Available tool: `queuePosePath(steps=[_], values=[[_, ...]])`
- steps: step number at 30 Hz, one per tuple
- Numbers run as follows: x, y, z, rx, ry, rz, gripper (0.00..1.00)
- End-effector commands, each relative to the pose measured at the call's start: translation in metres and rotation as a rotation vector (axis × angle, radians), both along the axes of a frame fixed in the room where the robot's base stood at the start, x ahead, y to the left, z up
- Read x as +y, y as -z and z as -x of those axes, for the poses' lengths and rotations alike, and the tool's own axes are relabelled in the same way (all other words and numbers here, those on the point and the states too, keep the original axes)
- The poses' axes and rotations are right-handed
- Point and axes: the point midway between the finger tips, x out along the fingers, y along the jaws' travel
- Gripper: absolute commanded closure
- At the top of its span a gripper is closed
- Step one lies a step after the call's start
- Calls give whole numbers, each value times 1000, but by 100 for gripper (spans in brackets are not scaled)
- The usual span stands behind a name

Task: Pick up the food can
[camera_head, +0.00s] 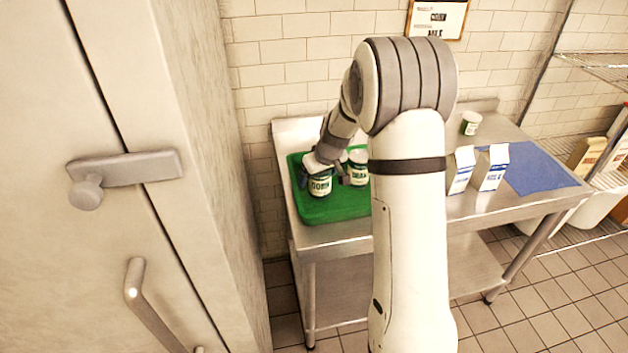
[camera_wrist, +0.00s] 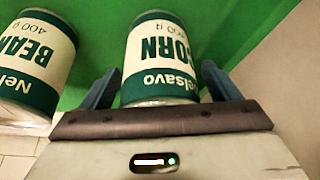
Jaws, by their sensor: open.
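The corn can (camera_head: 320,186), white and green, stands on the green tray (camera_head: 340,211). In the wrist view the corn can (camera_wrist: 162,52) sits between the two blue-grey fingers of my gripper (camera_wrist: 160,85). A finger is on each side of the can, and small gaps show between fingers and can. In the head view my gripper (camera_head: 322,172) is over the corn can and hides its top. A similar bean can (camera_head: 358,170) stands just right of it; in the wrist view the bean can (camera_wrist: 35,62) is at the left.
The tray lies at the left end of a steel table (camera_head: 340,240). Two cartons (camera_head: 490,168) stand to the right, near a blue mat (camera_head: 540,168). A small green-and-white container (camera_head: 470,122) is at the back. A tall cabinet (camera_head: 150,200) rises at the left.

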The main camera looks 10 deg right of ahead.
Motion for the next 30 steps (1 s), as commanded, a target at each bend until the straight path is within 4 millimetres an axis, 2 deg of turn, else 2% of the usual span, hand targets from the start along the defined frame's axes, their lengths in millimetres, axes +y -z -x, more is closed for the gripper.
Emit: queuePosePath(steps=[3, 26, 30], values=[[0, 0, 0, 0, 0, 0, 18], [-1, 0, 0, 0, 1, 1, 80], [-2, -1, 0, -2, 3, 0, 80]])
